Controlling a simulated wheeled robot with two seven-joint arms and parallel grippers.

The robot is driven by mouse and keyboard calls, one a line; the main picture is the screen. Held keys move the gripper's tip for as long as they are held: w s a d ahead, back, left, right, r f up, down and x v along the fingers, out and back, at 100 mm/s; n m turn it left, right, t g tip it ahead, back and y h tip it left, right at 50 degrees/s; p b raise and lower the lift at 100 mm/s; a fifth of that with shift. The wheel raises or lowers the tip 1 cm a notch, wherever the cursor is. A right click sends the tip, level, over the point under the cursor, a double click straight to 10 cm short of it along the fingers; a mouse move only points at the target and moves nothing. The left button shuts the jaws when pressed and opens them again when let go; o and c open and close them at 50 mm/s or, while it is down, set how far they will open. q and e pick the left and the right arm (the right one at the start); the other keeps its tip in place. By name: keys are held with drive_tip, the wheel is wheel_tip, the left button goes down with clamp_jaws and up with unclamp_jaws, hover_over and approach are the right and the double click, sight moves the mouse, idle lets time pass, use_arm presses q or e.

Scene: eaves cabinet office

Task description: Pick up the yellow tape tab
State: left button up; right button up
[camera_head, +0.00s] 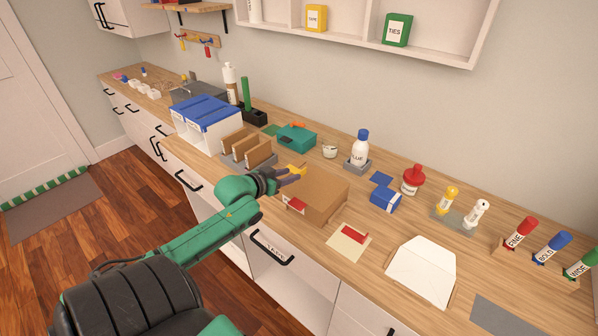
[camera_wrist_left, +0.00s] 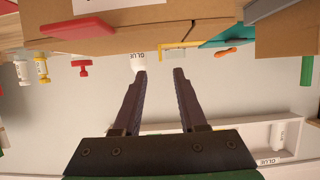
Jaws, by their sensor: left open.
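The yellow tape tab (camera_head: 297,169) shows at the far left corner of the brown cardboard box (camera_head: 318,196), just beyond my left gripper's fingers. My left gripper (camera_head: 295,177) is open with nothing between its fingers, close to the box's left side. In the left wrist view, which looks upside down, the yellow tape tab (camera_wrist_left: 181,45) lies along the box edge, ahead of the open fingers. The fingers look apart from the tab there, though the exact gap is hard to tell. My right gripper is not in view.
A file holder (camera_head: 245,152) with brown folders stands left of the gripper, and a teal box (camera_head: 296,138) behind it. A white envelope (camera_head: 422,270) lies in front.

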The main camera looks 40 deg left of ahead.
sight(303, 170)
use_arm(q)
drive_tip(key=x, duration=0.2)
drive_tip(key=shift+w+a+f, duration=0.15)
drive_tip(key=shift+w+f, duration=0.05)
drive_tip(key=shift+w, duration=0.15)
drive_tip(key=p+x, duration=0.1)
drive_tip(key=x, duration=0.4)
drive_tip(key=shift+w+f, duration=0.1)
drive_tip(key=shift+w, duration=0.2)
drive_tip(key=shift+s, duration=0.15)
clamp_jaws()
